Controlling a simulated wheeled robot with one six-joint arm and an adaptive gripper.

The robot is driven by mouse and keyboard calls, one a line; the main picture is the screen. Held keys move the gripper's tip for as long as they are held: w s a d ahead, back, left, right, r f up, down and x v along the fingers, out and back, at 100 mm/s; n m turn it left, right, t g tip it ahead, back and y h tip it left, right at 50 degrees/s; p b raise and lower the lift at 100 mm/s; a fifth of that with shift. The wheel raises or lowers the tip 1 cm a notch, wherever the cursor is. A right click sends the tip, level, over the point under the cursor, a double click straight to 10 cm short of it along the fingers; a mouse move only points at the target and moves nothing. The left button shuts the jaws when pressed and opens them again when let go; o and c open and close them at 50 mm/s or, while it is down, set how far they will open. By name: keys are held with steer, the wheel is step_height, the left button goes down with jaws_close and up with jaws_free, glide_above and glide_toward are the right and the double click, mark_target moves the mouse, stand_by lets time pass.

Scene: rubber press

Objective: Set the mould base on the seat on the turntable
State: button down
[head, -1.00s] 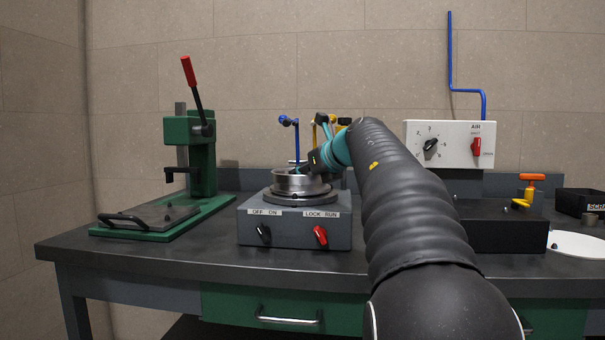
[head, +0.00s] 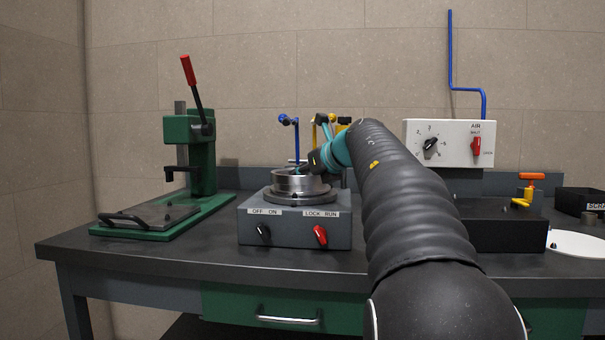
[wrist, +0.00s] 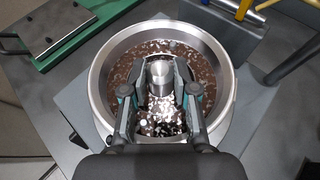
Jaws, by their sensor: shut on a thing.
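The mould base (head: 297,184) is a round silver steel dish with a raised rim. In the wrist view the mould base (wrist: 101,90) has a speckled brown floor and a short central post (wrist: 160,75). My gripper (wrist: 160,70) reaches down into the dish, its two fingers shut on the post from both sides. In the head view the dish is level over the dark disc of the turntable (head: 322,197), on a grey box (head: 290,230). I cannot tell whether it rests fully on the seat, which is hidden under it.
A green lever press (head: 203,160) stands to the left. Blue (head: 297,140) and yellow posts rise behind the turntable. The box front has a black OFF/ON knob (head: 263,234) and a red LOCK/RUN knob (head: 320,236). A dark block (head: 497,232) and a white plate stand to the right.

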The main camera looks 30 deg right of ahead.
steer(key=c, duration=0.8)
jaws_free()
steer(key=shift+f, duration=0.2)
steer(key=shift+r+p, duration=1.35)
steer(key=shift+p, duration=0.1)
steer(key=shift+r, duration=2.25)
